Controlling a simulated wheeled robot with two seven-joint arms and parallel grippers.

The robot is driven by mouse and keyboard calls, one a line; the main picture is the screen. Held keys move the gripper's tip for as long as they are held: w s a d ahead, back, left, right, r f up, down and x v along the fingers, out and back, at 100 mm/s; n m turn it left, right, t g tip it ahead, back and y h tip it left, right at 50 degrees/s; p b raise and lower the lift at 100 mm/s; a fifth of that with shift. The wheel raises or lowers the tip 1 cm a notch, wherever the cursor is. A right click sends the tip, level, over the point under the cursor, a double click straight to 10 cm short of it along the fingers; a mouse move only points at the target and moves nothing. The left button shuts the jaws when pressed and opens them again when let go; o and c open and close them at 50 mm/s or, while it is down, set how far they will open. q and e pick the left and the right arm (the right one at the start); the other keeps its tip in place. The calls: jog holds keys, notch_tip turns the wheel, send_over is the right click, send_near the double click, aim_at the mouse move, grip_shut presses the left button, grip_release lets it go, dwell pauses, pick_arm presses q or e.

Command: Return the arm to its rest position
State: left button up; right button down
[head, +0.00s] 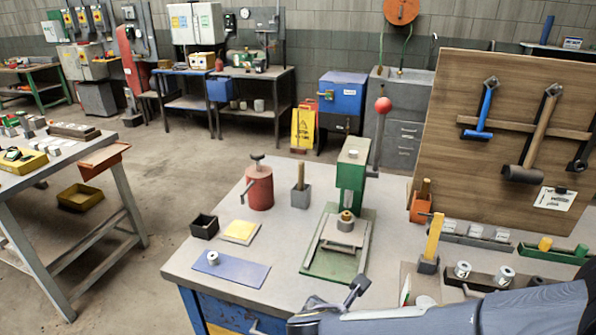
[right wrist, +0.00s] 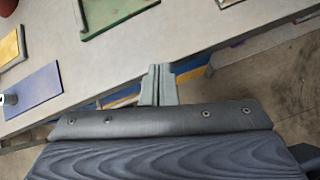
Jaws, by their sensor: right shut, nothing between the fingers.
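My right arm crosses the bottom right of the head view as a dark grey link. My right gripper (head: 357,284) is a small dark shape above that link, in front of the bench's near edge. In the right wrist view the right gripper (right wrist: 160,72) shows as two narrow grey fingers pressed together, with nothing between them. They overlap the bench's front edge in that view. My left gripper is not in view.
The grey bench (head: 200,262) holds a green press (head: 351,180), a red canister (head: 259,187), a blue mat (head: 227,270) and a black box (head: 204,226). A wooden tool board (head: 480,90) stands at the right. Open floor (head: 190,190) lies left of the bench.

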jog(key=s+d+m+g+y, duration=0.1)
jog(key=s+d+m+g, duration=0.1)
jog(key=s+d+m, duration=0.35)
jog(key=s+d+m+g+y, duration=0.1)
jog(key=s+d+m+g, duration=0.1)
jog(key=d+m, duration=0.55)
jog(key=s+r+m+t+y, duration=0.1)
jog(key=s+r+m+y, duration=0.1)
jog(key=m, duration=0.6)
jog(key=s+r+m+y, duration=0.2)
jog(key=s+m, duration=0.3)
jog(key=m, duration=0.4)
jog(key=shift+s+a+r+t+y+p, duration=0.25)
jog(key=shift+t+y+p, duration=0.15)
jog(key=shift+y, duration=0.2)
